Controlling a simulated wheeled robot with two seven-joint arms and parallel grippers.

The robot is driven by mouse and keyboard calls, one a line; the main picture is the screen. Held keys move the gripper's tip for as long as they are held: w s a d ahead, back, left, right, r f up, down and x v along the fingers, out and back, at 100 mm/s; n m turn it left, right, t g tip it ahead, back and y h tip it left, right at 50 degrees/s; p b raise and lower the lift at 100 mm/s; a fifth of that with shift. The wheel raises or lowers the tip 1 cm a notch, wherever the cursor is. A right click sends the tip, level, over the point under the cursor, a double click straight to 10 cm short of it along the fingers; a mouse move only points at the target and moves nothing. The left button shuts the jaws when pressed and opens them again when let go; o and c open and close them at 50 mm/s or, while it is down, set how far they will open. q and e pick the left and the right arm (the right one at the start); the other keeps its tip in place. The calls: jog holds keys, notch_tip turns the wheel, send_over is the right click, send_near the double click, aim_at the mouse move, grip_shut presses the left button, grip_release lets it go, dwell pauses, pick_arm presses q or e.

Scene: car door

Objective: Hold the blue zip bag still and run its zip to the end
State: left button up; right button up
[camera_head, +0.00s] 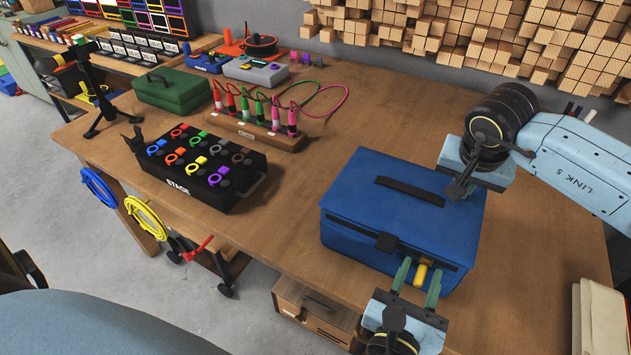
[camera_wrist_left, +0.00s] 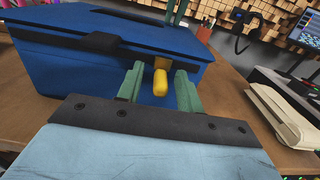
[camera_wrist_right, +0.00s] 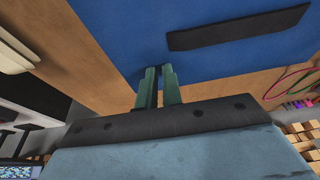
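The blue zip bag (camera_head: 400,205) stands on the table with its lid down and a black strap on top. A dark zip band runs along its upper front edge. The yellow zip pull (camera_head: 421,274) hangs at the front, right of the black patch; it also shows in the left wrist view (camera_wrist_left: 160,82). My left gripper (camera_head: 417,275) is open, with one green finger on each side of the pull and gaps visible. My right gripper (camera_wrist_right: 159,72) is at the bag's right edge, its fingers close together and seemingly shut on the edge; the tips are partly hidden.
A black stage box (camera_head: 203,165) with coloured knobs stands left of the bag. A wooden rack of coloured plugs (camera_head: 255,125) and a green case (camera_head: 173,88) lie behind it. The table between bag and stage box is clear. Cream folders (camera_head: 600,315) stand at the lower right.

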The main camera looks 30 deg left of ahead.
pick_arm(q)
jog(key=shift+a, duration=0.1)
jog(key=a, duration=1.6)
jog(key=shift+a, duration=0.3)
jog(key=s, duration=1.2)
jog(key=a+f+n+g, duration=0.2)
jog(key=f+n, duration=0.1)
jog(key=f, duration=0.5)
jog(key=a+f+n+g+y, duration=0.1)
jog(key=a+f+n+g, duration=0.2)
jog(key=f, duration=0.6)
jog(key=shift+f+n+y, duration=0.3)
jog(key=shift+n, duration=0.5)
jog(key=shift+w, duration=0.1)
